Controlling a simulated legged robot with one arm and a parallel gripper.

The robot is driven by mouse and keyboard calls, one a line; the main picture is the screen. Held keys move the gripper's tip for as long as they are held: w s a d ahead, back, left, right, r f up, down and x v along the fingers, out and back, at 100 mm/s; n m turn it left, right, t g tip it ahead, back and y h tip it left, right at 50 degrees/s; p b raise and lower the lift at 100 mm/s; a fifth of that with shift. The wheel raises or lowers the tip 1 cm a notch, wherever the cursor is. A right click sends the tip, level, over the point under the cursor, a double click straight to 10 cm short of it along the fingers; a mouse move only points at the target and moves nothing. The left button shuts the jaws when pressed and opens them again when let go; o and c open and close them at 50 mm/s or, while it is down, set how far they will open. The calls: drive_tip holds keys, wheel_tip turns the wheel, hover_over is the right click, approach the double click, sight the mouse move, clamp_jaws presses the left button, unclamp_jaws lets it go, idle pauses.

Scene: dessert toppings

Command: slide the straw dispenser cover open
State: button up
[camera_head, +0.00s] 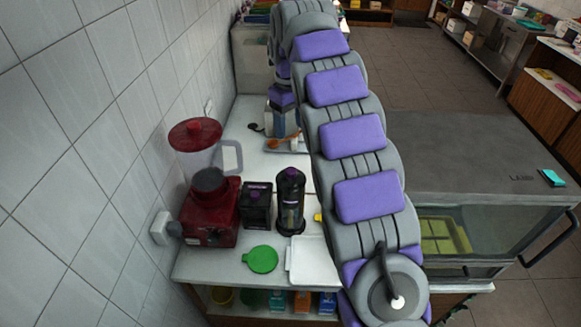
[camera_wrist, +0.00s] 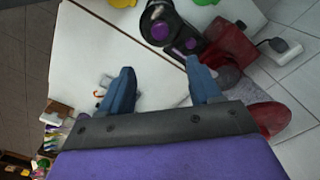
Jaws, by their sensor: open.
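A tall black cylinder with a clear window (camera_head: 290,203), which looks like the straw dispenser, stands upright on the white counter right of a black box in the head view. Its dark top with a purple disc shows at the top of the wrist view (camera_wrist: 160,27). I cannot tell whether its cover is open. My gripper is open and empty, with its blue fingers wide apart in the wrist view (camera_wrist: 162,82). In the head view, the gripper (camera_head: 283,122) is partly hidden by my arm, farther along the counter than the cylinder and apart from it.
A red blender (camera_head: 208,210) stands by the tiled wall, with the black box (camera_head: 256,207) next to it. A green lid (camera_head: 262,259) and a white board (camera_head: 312,262) lie at the near edge. A tray with a brown spoon (camera_head: 287,139) lies near my gripper.

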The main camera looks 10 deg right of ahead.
sight(290, 169)
wheel_tip(290, 169, down, 16)
drive_tip(key=shift+r+b, duration=0.1)
drive_tip(key=shift+b, duration=0.95)
clamp_jaws()
